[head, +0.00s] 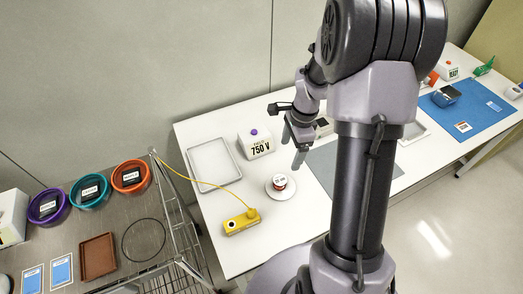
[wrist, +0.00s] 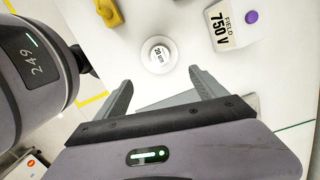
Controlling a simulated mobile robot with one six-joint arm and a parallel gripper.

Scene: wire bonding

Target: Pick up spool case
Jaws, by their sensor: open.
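My gripper (head: 294,152) is open and empty, above the table and to the upper right of the spool case in the head view. In the wrist view my gripper (wrist: 161,78) has its two grey fingers spread wide, apart from the spool case.
A white "750 V" box (head: 256,144) with a purple knob stands behind the spool case. A yellow device (head: 242,222) with a cord lies front left. A pale tray (head: 214,164) is at the back left. A grey mat (head: 335,172) lies to the right.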

